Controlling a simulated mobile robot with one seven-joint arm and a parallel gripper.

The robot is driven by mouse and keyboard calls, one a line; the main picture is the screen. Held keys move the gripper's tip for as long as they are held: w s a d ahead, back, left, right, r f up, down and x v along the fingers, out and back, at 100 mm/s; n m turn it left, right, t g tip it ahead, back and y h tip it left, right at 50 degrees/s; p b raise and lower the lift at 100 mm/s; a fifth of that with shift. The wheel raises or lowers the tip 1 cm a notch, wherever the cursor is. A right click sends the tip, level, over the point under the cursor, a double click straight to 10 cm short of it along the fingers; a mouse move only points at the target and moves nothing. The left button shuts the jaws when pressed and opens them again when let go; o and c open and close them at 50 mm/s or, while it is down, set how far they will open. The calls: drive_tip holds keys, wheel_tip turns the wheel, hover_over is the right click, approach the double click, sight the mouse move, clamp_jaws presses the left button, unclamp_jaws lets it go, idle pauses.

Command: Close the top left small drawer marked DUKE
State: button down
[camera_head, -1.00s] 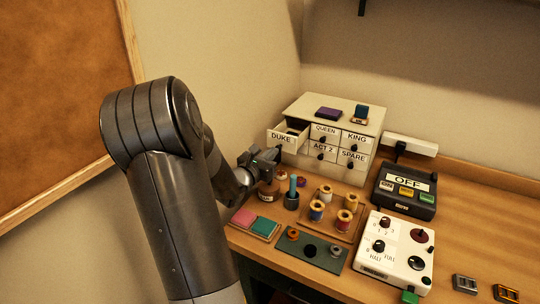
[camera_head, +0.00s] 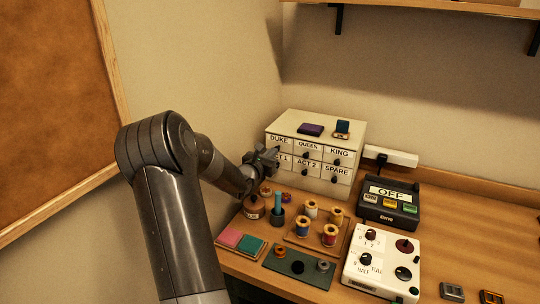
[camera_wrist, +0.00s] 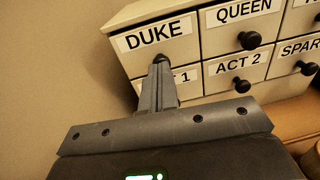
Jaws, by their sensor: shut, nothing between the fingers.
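The small drawer marked DUKE (camera_head: 279,140) is the top left one in the cream drawer cabinet (camera_head: 345,126). Its front looks level with the QUEEN drawer beside it, so it appears closed. In the wrist view the DUKE drawer (camera_wrist: 155,36) shows its label, and its knob is mostly hidden behind my fingers. My gripper (camera_head: 275,153) is shut and empty, with its fingertips at the lower part of the DUKE front. In the wrist view my gripper (camera_wrist: 159,66) points at that front and partly covers the ACT 1 label. I cannot tell whether the fingertips touch the drawer.
A purple block (camera_head: 311,130) and a teal item lie on the cabinet top. Thread spools, a brown jar (camera_head: 254,207) and pink and teal pads (camera_head: 231,237) stand on the table in front. A black OFF box (camera_head: 389,205) and a white knob panel (camera_head: 383,255) are at right.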

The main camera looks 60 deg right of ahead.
drive_tip(key=shift+d+r, duration=0.15)
drive_tip(key=w+a, duration=0.1)
drive_tip(key=a, duration=1.3)
drive_tip(key=shift+a+f, duration=0.15)
drive_tip(key=shift+f, duration=0.05)
drive_tip(key=shift+w, duration=0.1)
drive_tip(key=a+r+m+t+y, duration=0.2)
drive_tip(key=a+m+y, duration=0.3)
drive_tip(key=a, duration=1.2)
drive_tip(key=s+a+r+m+t+y, duration=0.1)
drive_tip(key=a+m+y, duration=0.5)
drive_tip(key=a, duration=1.1)
drive_tip(key=a+r+m+t+y, duration=0.4)
drive_tip(key=a+m+y, duration=0.2)
drive_tip(key=a, duration=1.1)
drive_tip(key=shift+s+a+r+y, duration=0.2)
drive_tip(key=shift+a+y, duration=0.15)
drive_tip(key=shift+y, duration=0.15)
